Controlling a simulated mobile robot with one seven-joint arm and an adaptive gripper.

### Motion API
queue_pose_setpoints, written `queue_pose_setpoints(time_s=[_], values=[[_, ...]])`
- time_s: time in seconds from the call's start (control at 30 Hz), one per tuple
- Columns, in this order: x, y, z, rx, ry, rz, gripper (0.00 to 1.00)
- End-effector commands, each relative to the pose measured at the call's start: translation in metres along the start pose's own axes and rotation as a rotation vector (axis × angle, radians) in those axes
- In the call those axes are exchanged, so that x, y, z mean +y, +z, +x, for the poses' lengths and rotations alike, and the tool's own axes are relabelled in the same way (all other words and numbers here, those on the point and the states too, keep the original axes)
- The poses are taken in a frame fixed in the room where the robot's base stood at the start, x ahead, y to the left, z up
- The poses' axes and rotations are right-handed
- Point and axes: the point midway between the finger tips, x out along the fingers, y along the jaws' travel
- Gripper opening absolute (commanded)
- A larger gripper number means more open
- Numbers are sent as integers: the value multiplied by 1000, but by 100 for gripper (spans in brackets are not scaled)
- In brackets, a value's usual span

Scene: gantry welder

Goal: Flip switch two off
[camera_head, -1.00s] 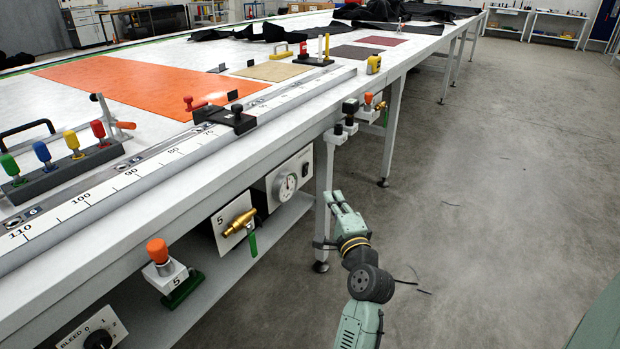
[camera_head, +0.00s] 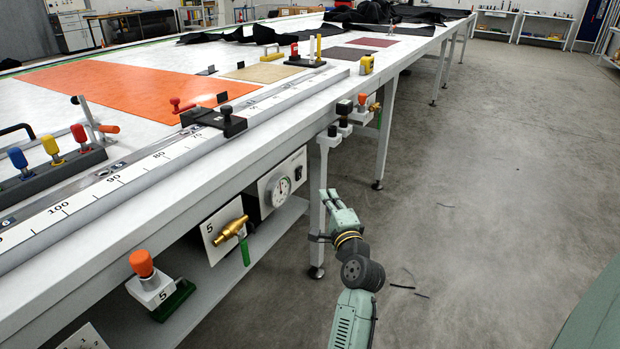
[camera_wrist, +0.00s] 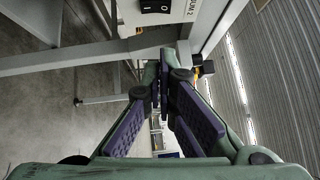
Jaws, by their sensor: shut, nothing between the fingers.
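In the wrist view, a black rocker switch (camera_wrist: 156,6) marked I and O sits at the top edge on a white plate. The label beside it ends in "UUM 2". The picture's edge cuts off part of the switch and plate, and I cannot tell its position. My gripper (camera_wrist: 165,72) points toward the table frame below the plate, shut and empty, apart from the switch. In the head view my gripper (camera_head: 329,198) is beside a table leg, right of the gauge box (camera_head: 281,188). I cannot make out the switch clearly there.
A brass valve with a green handle (camera_head: 245,252) and an orange-capped control (camera_head: 142,264), both by plates marked 5, are on the table's side to the left. Small knobs (camera_head: 344,127) hang under the edge above my gripper.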

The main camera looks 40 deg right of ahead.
Motion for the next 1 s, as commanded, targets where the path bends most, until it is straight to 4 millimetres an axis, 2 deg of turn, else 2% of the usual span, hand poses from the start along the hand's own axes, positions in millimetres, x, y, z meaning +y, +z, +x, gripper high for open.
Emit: queue_pose_setpoints(time_s=[0.03, 0.2, 0.27, 0.4, 0.6, 1.0], values=[[-3, 0, 13, -1, 1, -2, 0], [-2, 0, 49, -1, 1, -2, 0], [-2, 0, 61, -1, 2, -2, 0], [-3, 18, 74, -1, 1, -2, 0], [0, 28, 84, 0, 1, -1, 0], [-2, 29, 85, 0, 4, -4, 0]])
